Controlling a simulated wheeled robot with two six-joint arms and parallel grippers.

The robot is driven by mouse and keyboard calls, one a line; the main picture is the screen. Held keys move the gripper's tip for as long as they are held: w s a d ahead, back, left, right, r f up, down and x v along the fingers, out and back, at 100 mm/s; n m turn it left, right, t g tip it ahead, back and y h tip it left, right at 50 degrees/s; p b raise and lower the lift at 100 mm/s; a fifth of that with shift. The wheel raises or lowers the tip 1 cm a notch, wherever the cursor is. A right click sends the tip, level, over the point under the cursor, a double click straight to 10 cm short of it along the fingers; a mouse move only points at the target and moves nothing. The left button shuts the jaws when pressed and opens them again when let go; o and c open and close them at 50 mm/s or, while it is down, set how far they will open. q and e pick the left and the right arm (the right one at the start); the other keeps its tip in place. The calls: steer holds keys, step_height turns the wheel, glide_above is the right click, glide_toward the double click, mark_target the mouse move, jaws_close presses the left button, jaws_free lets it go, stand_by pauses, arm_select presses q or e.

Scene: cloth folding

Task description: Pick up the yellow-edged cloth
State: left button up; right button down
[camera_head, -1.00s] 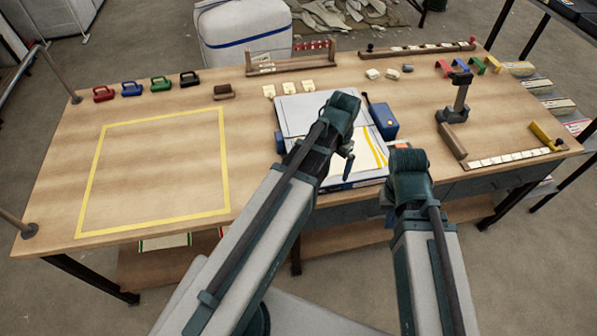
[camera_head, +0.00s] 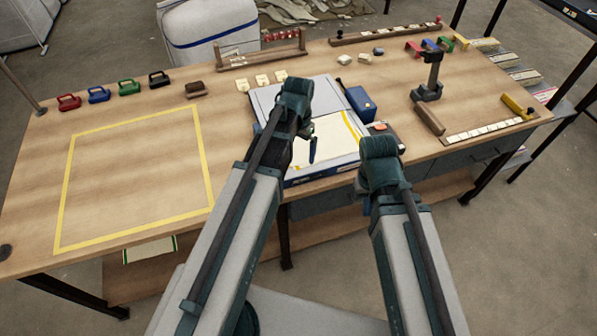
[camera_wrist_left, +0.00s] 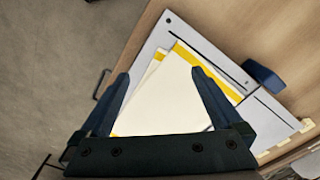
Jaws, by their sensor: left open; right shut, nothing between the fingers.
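The yellow-edged cloth (camera_head: 336,136) is white with a yellow strip along its edge. It lies flat on a light grey board (camera_head: 325,95) at the table's front middle. In the left wrist view the cloth (camera_wrist_left: 165,98) appears to have another yellow-edged piece partly under it. My left gripper (camera_head: 312,148) is above the cloth's left part. In the left wrist view its fingers (camera_wrist_left: 160,88) are spread, with cloth visible between them and nothing held. My right gripper (camera_head: 364,182) is at the board's front right corner, its fingers mostly hidden by its own wrist.
A yellow taped square (camera_head: 205,160) marks clear table to the left. Coloured handled blocks (camera_head: 98,93) line the back left. A dark stand (camera_head: 430,80) and a wooden block (camera_head: 428,118) are to the right.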

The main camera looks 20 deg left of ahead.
mark_target(299, 166)
arm_select(q)
step_height(299, 166, down, 5)
steer(key=b, duration=0.4)
steer(key=shift+f, duration=0.1)
steer(key=shift+s, duration=0.1)
arm_select(e)
step_height(299, 166, down, 5)
steer(key=shift+f, duration=0.1)
arm_select(q)
steer(key=shift+c, duration=0.3)
steer(key=shift+d, duration=0.1)
jaws_close()
